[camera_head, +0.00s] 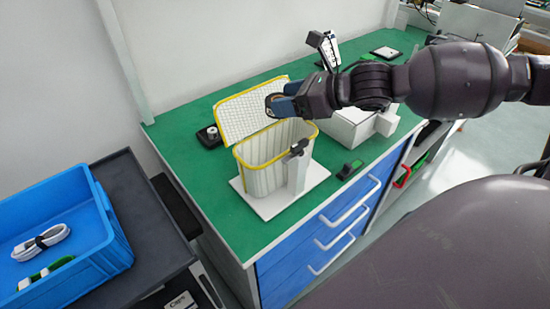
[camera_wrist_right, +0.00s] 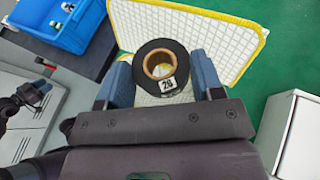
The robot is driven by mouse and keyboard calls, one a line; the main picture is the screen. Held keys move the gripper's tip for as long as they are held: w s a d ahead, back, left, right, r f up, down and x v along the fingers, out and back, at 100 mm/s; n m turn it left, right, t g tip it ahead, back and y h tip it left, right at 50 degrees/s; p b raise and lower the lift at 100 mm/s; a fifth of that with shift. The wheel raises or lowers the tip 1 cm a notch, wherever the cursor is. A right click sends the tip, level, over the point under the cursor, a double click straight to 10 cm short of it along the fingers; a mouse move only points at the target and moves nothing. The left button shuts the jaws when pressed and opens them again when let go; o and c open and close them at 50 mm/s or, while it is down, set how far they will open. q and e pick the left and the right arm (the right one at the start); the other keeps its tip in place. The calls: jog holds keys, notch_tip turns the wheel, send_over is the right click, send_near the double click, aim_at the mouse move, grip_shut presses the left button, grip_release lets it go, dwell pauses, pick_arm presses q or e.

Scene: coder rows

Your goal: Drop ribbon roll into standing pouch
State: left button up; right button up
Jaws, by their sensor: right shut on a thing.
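The ribbon roll (camera_wrist_right: 182,72) is black with a tan core and a label reading "28". My right gripper (camera_wrist_right: 163,82) is shut on it, with one blue finger at each side. In the head view the right gripper (camera_head: 281,104) reaches in from the right, above the back of the pouch's opening. The standing pouch (camera_head: 266,173) is whitish with a yellow rim and is open at the top. Its gridded flap (camera_head: 238,112) leans back behind the opening. In the wrist view the flap (camera_wrist_right: 228,48) lies behind the roll.
The pouch stands on a white base plate (camera_head: 315,176) with an upright post (camera_head: 298,172) at its front. A white box (camera_head: 352,128) is close on the right. A small black device (camera_head: 209,136) and a black-green item (camera_head: 350,169) lie on the green bench. A blue crate (camera_head: 110,240) is at left.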

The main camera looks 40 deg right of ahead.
jog(key=shift+f, duration=1)
pick_arm(q)
jog(key=shift+w+d+r, duration=0.1)
jog(key=shift+w+r, duration=0.05)
jog(key=shift+w, duration=0.3)
jog(key=shift+s, duration=0.1)
pick_arm(e)
jog(key=o, duration=1)
jog(key=shift+r, duration=0.1)
pick_arm(q)
notch_tip(320, 180, up, 6)
jog(key=p, duration=0.6)
jog(key=shift+w+a+r+t, duration=0.2)
jog(key=shift+w+r+t, duration=0.05)
jog(key=shift+w+t, duration=0.05)
pick_arm(e)
jog(key=shift+v, duration=5.4)
